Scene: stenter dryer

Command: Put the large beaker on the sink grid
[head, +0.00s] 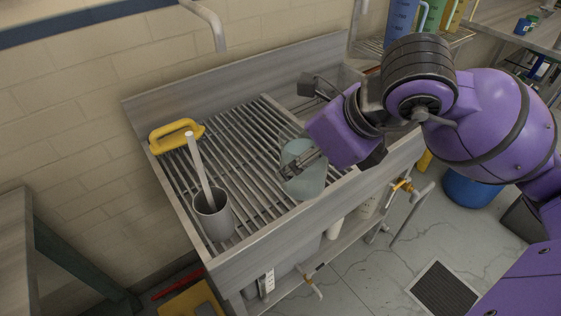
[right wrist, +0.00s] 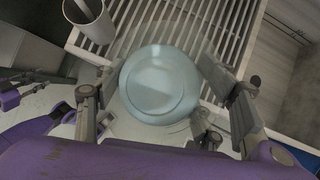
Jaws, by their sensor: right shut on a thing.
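The large beaker (head: 308,182) is pale, bluish and translucent. It is over the front right part of the sink grid (head: 235,125), near the front rim. I cannot tell whether its base touches the bars. My right gripper (head: 302,163) is shut on the beaker. In the right wrist view the round beaker (right wrist: 158,85) sits between the fingers, with grid bars (right wrist: 185,25) behind it. Purple and grey parts at the left edge of that view may be my left gripper (right wrist: 32,88); their state is unclear.
A grey cup (head: 213,217) with a pale rod in it stands on the grid at the front left. A yellow-handled tool (head: 176,133) lies at the left corner. Bare grid lies between them and the beaker. A pipe spout (head: 212,25) hangs above the back.

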